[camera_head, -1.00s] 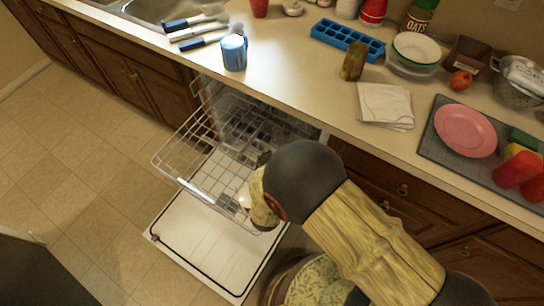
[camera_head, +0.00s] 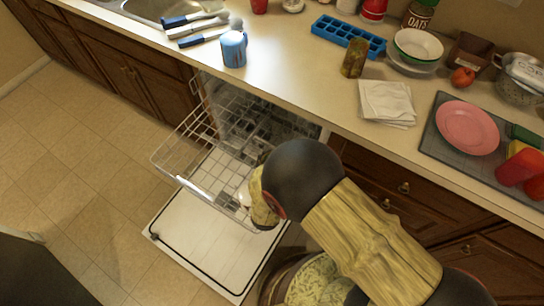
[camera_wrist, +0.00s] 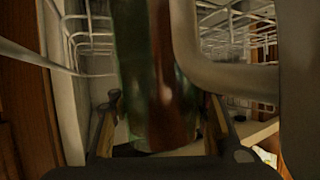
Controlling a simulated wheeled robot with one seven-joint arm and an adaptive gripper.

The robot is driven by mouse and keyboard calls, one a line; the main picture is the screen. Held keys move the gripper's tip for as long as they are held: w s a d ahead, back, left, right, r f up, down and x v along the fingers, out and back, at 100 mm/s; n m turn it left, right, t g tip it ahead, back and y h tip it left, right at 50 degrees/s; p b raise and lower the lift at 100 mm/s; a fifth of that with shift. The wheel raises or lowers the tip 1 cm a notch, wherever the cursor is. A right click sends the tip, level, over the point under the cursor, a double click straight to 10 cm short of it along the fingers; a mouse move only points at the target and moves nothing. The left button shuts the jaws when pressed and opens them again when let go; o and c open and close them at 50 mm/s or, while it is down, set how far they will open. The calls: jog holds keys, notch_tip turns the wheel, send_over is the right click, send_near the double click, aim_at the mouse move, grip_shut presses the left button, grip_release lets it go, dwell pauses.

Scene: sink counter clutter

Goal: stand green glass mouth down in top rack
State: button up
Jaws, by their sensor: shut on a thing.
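The green glass (camera_wrist: 150,70) fills the middle of the wrist view, see-through with a reddish-brown tint showing in it. My gripper (camera_wrist: 160,112) is shut on the glass, one finger on each side. Which end of the glass is the mouth I cannot tell. The pulled-out top rack (camera_head: 176,150) of the dishwasher shows in the head view. My arm hides the glass and most of my gripper there, at the rack's right side. Wires of a rack (camera_wrist: 235,22) show close around the glass in the wrist view.
The open dishwasher door (camera_head: 200,235) lies below the rack. A thick pale bar (camera_wrist: 215,75) passes close to the glass's right in the wrist view. The counter above holds a blue mug (camera_head: 233,50), napkins (camera_head: 387,103) and a pink plate (camera_head: 467,127).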

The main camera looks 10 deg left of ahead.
jog(key=shift+f+b, duration=0.3)
jog(key=shift+f, duration=0.05)
jog(key=o, duration=1.6)
jog(key=shift+s, duration=0.1)
jog(key=a+v, duration=0.1)
jog(key=v, duration=1)
jog(key=shift+s+d+r, duration=0.15)
jog(key=shift+s+d, duration=0.25)
jog(key=shift+d, duration=0.1)
